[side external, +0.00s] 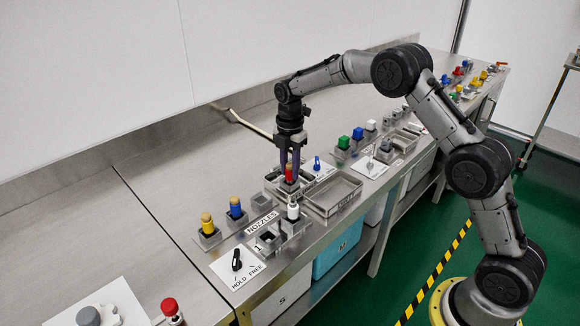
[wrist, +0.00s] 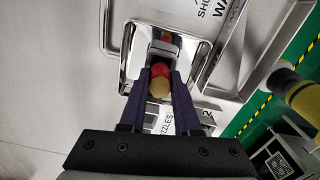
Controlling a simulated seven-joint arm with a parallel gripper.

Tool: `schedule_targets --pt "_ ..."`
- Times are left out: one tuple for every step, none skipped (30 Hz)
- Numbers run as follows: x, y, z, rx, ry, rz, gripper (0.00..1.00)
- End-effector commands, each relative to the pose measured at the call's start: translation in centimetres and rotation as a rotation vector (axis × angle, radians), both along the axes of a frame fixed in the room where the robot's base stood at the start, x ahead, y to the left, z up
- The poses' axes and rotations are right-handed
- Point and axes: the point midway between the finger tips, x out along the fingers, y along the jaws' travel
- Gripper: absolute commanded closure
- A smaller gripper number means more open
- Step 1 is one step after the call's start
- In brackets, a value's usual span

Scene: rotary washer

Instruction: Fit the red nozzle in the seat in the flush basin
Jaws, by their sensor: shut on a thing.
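The red nozzle (side external: 289,173) is upright between the fingers of my gripper (side external: 289,163), over the flush basin (side external: 268,184). In the wrist view, the nozzle (wrist: 161,70) shows its red body and tan top between the purple fingertips (wrist: 161,78). The gripper is shut on it. A grey seat block (side external: 289,186) stands in the basin directly below the nozzle. The nozzle and fingers hide the seat's opening, so I cannot tell whether the nozzle's lower end is inside it. The basin's shiny rim (wrist: 116,30) also shows in the wrist view.
A white bottle-like piece (side external: 293,210) stands in a holder close in front. An empty tray (side external: 333,193) lies right of the basin. Blue (side external: 235,208) and yellow (side external: 207,224) nozzles stand in holders at left. A blue-handled switch (side external: 317,163) is behind. The bench's back left is clear.

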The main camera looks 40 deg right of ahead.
Motion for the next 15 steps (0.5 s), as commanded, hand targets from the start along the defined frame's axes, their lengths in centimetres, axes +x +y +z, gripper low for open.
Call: schedule_targets --pt "0.0 0.0 -0.08 0.0 0.0 0.0 1.0" --pt "0.0 0.0 -0.12 0.0 0.0 0.0 1.0" --pt "0.0 0.0 -0.17 0.0 0.0 0.0 1.0" --pt "0.0 0.0 -0.21 0.0 0.0 0.0 1.0" --pt "0.0 0.0 -0.24 0.0 0.0 0.0 1.0" --pt "0.01 0.0 -0.21 0.0 0.0 0.0 1.0" --pt "0.01 0.0 -0.21 0.0 0.0 0.0 1.0" --pt "0.01 0.0 -0.21 0.0 0.0 0.0 1.0" --pt "0.01 0.0 -0.21 0.0 0.0 0.0 1.0" --pt "0.01 0.0 -0.21 0.0 0.0 0.0 1.0" --pt "0.01 0.0 -0.2 0.0 0.0 0.0 1.0" --pt "0.01 0.0 -0.2 0.0 -0.001 0.0 0.62" --pt "0.01 0.0 -0.2 0.0 -0.001 0.0 0.56" --pt "0.01 0.0 -0.2 0.0 -0.001 0.0 0.51" --pt "0.01 0.0 -0.19 0.0 -0.001 0.0 0.44"
